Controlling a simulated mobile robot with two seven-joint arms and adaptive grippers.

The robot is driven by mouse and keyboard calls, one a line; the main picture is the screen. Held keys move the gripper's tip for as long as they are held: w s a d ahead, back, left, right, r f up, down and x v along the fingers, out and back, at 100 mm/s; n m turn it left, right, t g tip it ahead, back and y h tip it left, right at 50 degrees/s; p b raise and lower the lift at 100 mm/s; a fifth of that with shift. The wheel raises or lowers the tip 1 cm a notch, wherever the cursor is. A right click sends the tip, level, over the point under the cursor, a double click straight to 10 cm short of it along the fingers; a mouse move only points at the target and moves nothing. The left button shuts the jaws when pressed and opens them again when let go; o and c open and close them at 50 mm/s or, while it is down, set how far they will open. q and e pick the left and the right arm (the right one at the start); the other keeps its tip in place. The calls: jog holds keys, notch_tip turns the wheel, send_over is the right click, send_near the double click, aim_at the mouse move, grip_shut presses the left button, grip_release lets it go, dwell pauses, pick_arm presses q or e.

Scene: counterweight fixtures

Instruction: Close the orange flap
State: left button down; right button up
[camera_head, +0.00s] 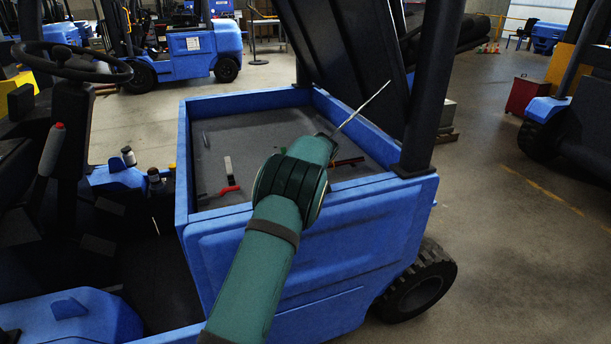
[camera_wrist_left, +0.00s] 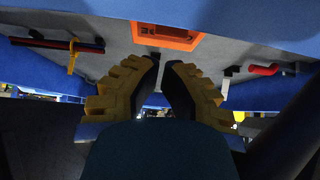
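An orange rectangular piece (camera_wrist_left: 165,35) with a darker recessed part shows at the top middle of the left wrist view, set in a grey surface. I cannot tell the angle of its flap. My left gripper (camera_wrist_left: 163,64) has yellow-backed, dark fingers just below the orange piece in that view. In the head view my teal left arm (camera_head: 262,255) reaches over the blue compartment and hides most of the gripper and the orange piece. My right gripper is not in view.
The blue open compartment (camera_head: 295,268) of a forklift has a grey floor, with a red-handled lever (camera_head: 230,187) inside. A raised dark cover (camera_head: 345,60) and a dark post (camera_head: 428,90) stand behind and right. A steering wheel (camera_head: 68,62) is at left.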

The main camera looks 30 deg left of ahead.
pick_arm(q)
jog(key=shift+r, duration=0.15)
jog(key=shift+r+p, duration=0.4)
jog(key=shift+r, duration=0.35)
jog(key=v, duration=1.2)
jog(key=shift+s+f, duration=0.1)
